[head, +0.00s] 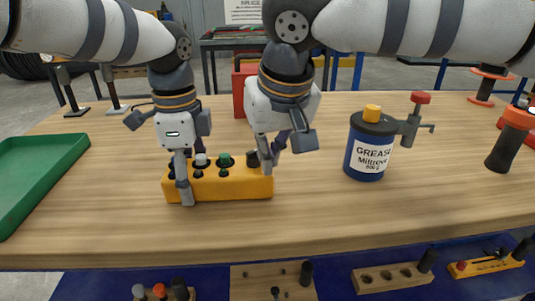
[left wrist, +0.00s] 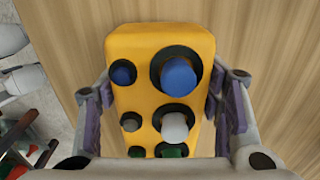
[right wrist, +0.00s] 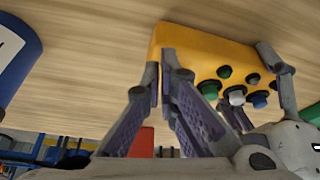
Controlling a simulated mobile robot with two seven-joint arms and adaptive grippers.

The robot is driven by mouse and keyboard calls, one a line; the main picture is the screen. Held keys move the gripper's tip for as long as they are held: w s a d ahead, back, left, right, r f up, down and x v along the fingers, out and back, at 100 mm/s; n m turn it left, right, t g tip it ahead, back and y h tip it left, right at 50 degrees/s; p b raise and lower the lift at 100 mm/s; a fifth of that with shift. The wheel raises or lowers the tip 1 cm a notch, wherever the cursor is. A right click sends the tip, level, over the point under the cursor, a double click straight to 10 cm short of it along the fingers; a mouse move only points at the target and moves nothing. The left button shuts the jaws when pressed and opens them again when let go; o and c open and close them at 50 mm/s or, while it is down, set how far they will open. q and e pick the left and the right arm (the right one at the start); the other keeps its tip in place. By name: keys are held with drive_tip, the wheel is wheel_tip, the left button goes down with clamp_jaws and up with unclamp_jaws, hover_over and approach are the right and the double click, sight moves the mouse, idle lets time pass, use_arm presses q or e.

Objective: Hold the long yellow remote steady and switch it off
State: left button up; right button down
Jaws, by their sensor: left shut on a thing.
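The long yellow remote (head: 230,186) lies on the wooden bench, with blue, white and green buttons on top and a black knob (head: 253,159) near its right end. My left gripper (head: 192,178) is shut across the remote's left part, one finger on each long side; the left wrist view shows the remote (left wrist: 147,98) between its fingers. My right gripper (head: 268,165) is at the remote's right end, beside the knob. In the right wrist view, its fingertips (right wrist: 160,65) are close together, with nothing seen between them, in front of the remote (right wrist: 200,45). Touch is unclear.
A blue grease can (head: 370,147) with a pump handle stands right of the remote. A green tray (head: 45,165) is at the left edge. A red box (head: 240,92) stands behind my right gripper. Bench in front of the remote is clear.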

use_arm(q)
drive_tip(key=shift+s, duration=0.15)
use_arm(e)
drive_tip(key=shift+w+d+r, duration=0.1)
drive_tip(key=shift+w+d, duration=0.05)
drive_tip(key=shift+w, duration=0.1)
idle(0.3)
use_arm(q)
drive_tip(key=shift+o, duration=0.3)
drive_tip(key=shift+d, duration=0.2)
use_arm(e)
drive_tip(key=shift+a, duration=0.9)
use_arm(q)
drive_tip(key=shift+c, duration=0.3)
drive_tip(key=shift+a, duration=0.15)
drive_tip(key=o, duration=1.6)
use_arm(e)
drive_tip(key=s+d+r, duration=0.4)
drive_tip(key=s+r, duration=0.2)
drive_tip(key=r, duration=0.3)
drive_tip(key=shift+s+d, duration=0.15)
drive_tip(key=shift+s, duration=0.15)
drive_tip(key=shift+r, duration=0.1)
